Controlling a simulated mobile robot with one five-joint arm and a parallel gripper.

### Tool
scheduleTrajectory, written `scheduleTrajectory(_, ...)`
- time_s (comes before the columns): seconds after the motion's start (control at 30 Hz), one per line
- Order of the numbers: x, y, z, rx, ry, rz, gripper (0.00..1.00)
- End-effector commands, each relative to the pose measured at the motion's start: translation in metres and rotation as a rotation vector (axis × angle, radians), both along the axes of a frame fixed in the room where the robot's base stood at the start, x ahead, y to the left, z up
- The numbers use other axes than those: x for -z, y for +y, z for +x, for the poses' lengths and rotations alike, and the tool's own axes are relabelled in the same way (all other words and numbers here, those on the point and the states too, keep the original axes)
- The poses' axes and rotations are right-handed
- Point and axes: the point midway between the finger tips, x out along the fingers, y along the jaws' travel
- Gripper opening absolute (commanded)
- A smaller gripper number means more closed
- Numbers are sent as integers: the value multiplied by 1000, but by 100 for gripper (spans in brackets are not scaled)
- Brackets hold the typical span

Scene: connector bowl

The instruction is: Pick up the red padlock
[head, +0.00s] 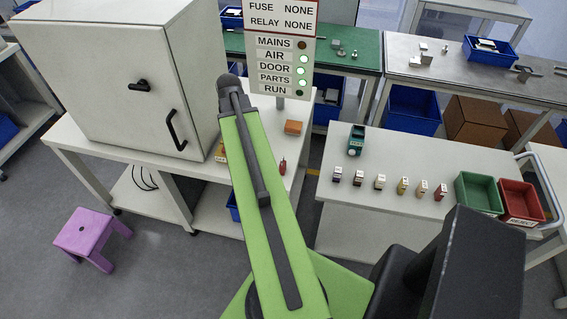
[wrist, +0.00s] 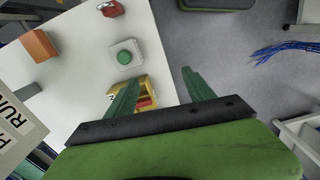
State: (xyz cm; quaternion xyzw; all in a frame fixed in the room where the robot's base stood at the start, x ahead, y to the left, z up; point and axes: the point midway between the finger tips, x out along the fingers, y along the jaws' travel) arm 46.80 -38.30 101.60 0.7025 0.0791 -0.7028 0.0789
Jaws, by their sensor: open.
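The red padlock (wrist: 110,9) lies on the white bench top at the upper edge of the wrist view, partly cut off by the frame. In the head view a small red upright item, which looks like the padlock (head: 282,167), stands near the bench's front edge, right of my arm. My gripper (wrist: 161,77) is open, its two green fingers spread apart with nothing held. The padlock is well ahead of the fingertips in the wrist view, towards the upper left. The gripper's fingers cannot be made out in the head view.
On the white bench (wrist: 75,65) are an orange block (wrist: 40,46), a green button box (wrist: 124,56) and a yellow item with red (wrist: 146,92), partly behind a finger. A sign panel (head: 282,60) and white cabinet (head: 125,75) stand close by. Floor lies right of the bench.

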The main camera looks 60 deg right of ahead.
Motion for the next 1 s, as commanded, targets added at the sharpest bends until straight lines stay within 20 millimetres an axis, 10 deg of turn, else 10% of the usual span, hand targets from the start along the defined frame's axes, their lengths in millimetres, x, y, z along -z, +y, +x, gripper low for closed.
scheduleTrajectory(0.1, -10, -69, -59, -33, 0, 0, 62)
scheduleTrajectory(0.27, -13, -108, -105, -74, 0, 0, 62)
scheduleTrajectory(0.57, 0, -113, -113, -86, 0, 0, 62)
scheduleTrajectory(1.0, 90, -113, -113, -84, 0, 0, 62)
